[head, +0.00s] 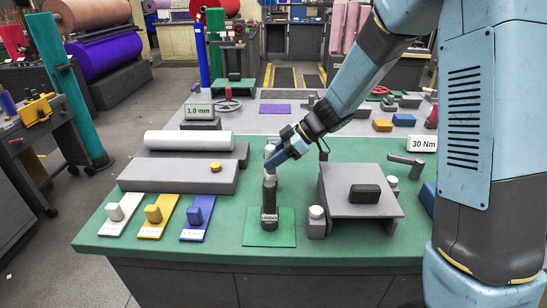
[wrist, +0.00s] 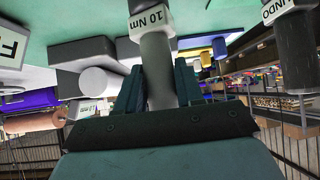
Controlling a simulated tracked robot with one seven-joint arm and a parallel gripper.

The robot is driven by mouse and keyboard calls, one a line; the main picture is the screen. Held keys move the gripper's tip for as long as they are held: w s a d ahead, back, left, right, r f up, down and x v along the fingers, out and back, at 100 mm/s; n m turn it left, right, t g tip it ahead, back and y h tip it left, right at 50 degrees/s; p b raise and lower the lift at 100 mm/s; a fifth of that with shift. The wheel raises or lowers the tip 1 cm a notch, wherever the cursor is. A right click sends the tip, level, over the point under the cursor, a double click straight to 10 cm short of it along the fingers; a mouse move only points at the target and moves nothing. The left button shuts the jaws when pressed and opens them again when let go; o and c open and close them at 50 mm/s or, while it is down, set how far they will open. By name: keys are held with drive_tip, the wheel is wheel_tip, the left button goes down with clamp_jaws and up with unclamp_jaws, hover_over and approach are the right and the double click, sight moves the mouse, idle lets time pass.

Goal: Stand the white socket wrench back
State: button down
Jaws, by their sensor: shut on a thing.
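My gripper (wrist: 158,72) is shut on the grey handle of a wrench (wrist: 155,50) in the wrist view. A white collar on that wrench reads 10 Nm; its far end is cut off by the top edge. In the head view my gripper (head: 275,159) is above the green table, with a small white part of the held thing (head: 270,149) beside it. A dark upright post (head: 269,192) with a white label stands on a green mat (head: 254,238), just below my gripper. I cannot tell whether the held wrench touches it.
White (head: 114,213), yellow (head: 154,214) and blue (head: 196,215) blocks on plates lie at the front left. Behind them is a grey slab (head: 160,176) with a white roll (head: 188,141). A grey raised plate (head: 345,205) stands right of the mat, with a 30 Nm sign (head: 423,143) beyond.

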drive_tip(key=shift+f, duration=0.3)
drive_tip(key=c, duration=0.6)
unclamp_jaws()
drive_tip(key=shift+c, duration=0.2)
drive_tip(key=v, duration=1.3)
drive_tip(key=shift+d+r, duration=0.2)
drive_tip(key=shift+d, duration=0.1)
drive_tip(key=shift+w, duration=0.1)
